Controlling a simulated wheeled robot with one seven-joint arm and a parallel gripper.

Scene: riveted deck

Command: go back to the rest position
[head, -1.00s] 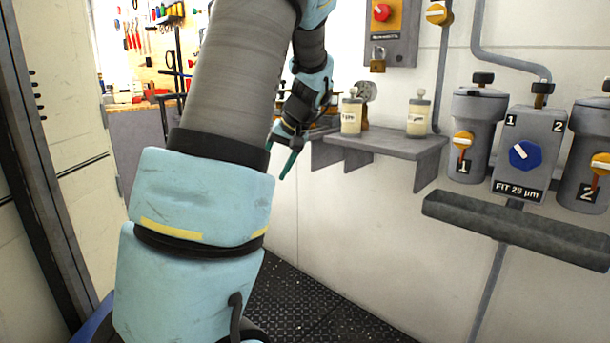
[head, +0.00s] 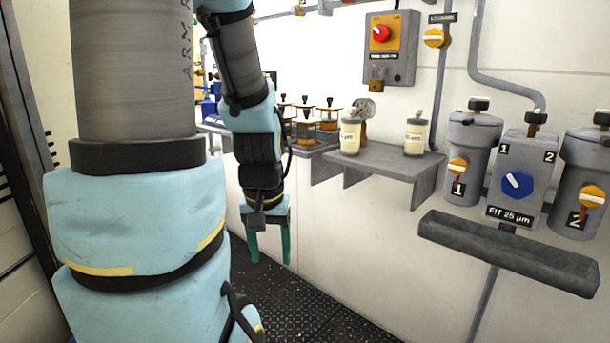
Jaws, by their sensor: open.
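My gripper (head: 270,259) hangs pointing down at the end of my arm, left of the grey wall shelf and over the dark floor. Its two teal fingers are apart with nothing between them. My arm fills much of the left of the head view and hides what lies behind it.
A grey shelf (head: 392,171) on the right wall holds two labelled jars (head: 350,136) (head: 415,137). Left of it are several small glass containers (head: 304,130). Two filter housings (head: 470,150) (head: 578,185), a blue-knob selector (head: 517,185) and a grey trough (head: 508,252) are further right. The studded floor (head: 300,304) is clear.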

